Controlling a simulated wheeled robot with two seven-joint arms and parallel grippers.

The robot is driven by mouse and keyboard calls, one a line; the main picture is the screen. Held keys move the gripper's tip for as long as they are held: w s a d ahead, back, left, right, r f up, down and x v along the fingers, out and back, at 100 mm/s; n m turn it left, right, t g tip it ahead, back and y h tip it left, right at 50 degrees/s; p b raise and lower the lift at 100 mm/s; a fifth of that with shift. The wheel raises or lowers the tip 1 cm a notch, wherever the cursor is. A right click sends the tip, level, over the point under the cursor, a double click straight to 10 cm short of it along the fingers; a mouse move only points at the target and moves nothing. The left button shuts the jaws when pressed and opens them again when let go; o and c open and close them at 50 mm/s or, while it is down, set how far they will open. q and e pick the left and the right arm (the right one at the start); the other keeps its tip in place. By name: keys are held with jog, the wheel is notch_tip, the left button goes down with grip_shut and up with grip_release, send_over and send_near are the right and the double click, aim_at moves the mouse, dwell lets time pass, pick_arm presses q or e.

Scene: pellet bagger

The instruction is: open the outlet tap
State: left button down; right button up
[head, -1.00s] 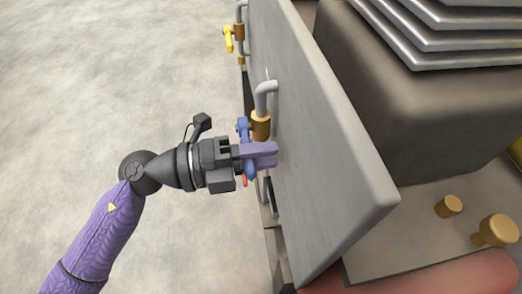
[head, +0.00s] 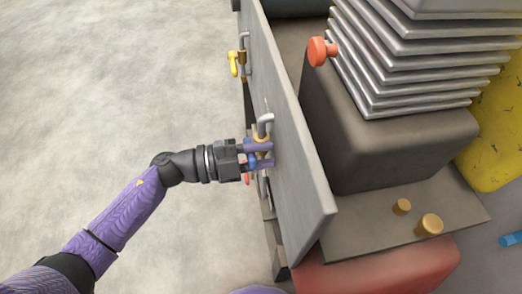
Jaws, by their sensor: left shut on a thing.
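A tap with a brass body (head: 261,138) and a grey bent pipe is on the left face of an upright grey panel. Its blue handle (head: 253,161) lies between the purple fingers of my left gripper (head: 262,155), which is shut on it. The fingers and wrist hide much of the handle, so its exact angle is hard to tell. A small red handle (head: 246,179) shows just below the gripper. A yellow-handled tap (head: 233,64) is farther up the same panel. No label shows which tap is the outlet. My right gripper is out of view.
The grey panel (head: 300,150) stands close to the right of my left gripper. Behind it are a dark block with grey ribbed plates (head: 400,60), a red knob (head: 318,51) and brass knobs (head: 429,225). The floor at left is clear.

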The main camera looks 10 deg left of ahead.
pick_arm(q)
jog(key=shift+r, duration=0.1)
dwell(0.4)
jog(key=shift+c, duration=2.2)
grip_release()
jog(key=shift+a, duration=0.1)
jog(key=p+v, duration=0.1)
jog(key=v, duration=0.8)
jog(key=shift+a, duration=0.35)
